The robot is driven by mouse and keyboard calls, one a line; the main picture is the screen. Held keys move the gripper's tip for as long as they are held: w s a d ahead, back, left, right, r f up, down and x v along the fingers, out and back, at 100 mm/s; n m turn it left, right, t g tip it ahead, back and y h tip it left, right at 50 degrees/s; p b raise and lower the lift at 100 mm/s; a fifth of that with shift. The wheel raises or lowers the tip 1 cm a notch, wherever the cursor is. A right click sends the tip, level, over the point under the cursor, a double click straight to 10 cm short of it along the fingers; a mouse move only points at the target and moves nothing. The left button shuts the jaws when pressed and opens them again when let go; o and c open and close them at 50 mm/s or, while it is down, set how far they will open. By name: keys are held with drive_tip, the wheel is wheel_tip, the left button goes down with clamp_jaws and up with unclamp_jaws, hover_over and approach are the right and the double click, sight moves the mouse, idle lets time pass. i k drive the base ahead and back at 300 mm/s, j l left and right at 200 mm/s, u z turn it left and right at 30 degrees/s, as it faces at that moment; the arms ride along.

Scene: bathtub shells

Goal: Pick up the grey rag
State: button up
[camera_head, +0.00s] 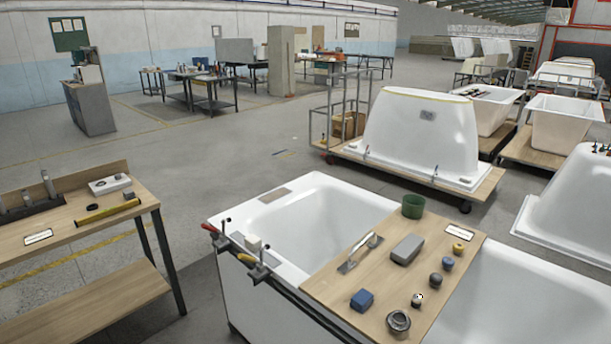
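I cannot pick out a grey rag for certain. A grey, rounded rectangular block-like thing (407,249) lies on a wooden board (330,280) across the white bathtub; it could be a folded rag. A flat grey-brown rectangle (274,195) lies on the tub's far left rim; I cannot tell whether it is cloth. My gripper is not in view.
Clamps (258,270) stick up at the tub's left edge. A wooden workbench (80,220) stands left.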

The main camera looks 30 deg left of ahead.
sight(129, 193)
drive_tip(key=u, duration=2.4)
